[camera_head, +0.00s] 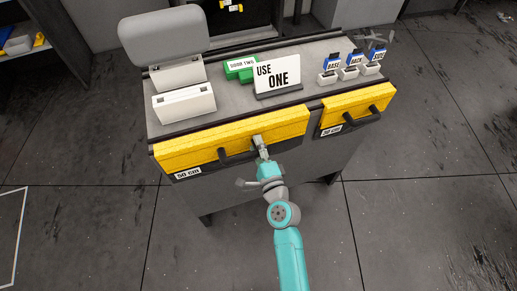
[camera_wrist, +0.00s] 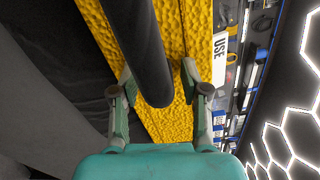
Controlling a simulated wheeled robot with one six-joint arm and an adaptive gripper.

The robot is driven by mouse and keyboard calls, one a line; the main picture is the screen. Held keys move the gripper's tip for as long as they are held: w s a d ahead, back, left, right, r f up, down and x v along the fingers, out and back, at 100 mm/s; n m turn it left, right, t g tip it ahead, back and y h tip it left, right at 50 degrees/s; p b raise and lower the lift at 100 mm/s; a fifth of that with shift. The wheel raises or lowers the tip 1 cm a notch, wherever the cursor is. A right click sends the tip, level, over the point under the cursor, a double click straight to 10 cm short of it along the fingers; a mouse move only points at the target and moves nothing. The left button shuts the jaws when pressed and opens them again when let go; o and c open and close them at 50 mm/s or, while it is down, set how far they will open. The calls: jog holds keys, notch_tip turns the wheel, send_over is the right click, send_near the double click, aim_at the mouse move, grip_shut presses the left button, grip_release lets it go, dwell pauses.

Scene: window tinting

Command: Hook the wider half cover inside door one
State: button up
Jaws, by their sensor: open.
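The wider half cover (camera_head: 200,150) is a long, rough yellow bar with a dark lower part, lying along the front of the grey bench. A tag (camera_head: 187,174) on it reads 50 cm. Its dark handle (camera_head: 226,154) faces me. My gripper (camera_head: 259,142) is at the handle, right of the cover's middle. In the wrist view my gripper (camera_wrist: 157,78) is open, one finger on each side of the dark handle (camera_wrist: 150,50), with the yellow cover (camera_wrist: 172,30) behind. I cannot tell whether the fingers touch it. I cannot identify door one in these frames.
A shorter yellow cover (camera_head: 345,107) with its own handle lies to the right. On the bench (camera_head: 222,97) stand a USE ONE sign (camera_head: 278,74), a green DOOR TWO block (camera_head: 240,68), white boxes (camera_head: 184,102) and small blue-tagged holders (camera_head: 350,72). Open floor (camera_head: 420,220) lies around.

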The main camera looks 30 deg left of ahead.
grip_shut()
jog(key=shift+r, duration=1.3)
jog(key=shift+r, duration=0.15)
jog(key=v, duration=0.8)
dwell(1.0)
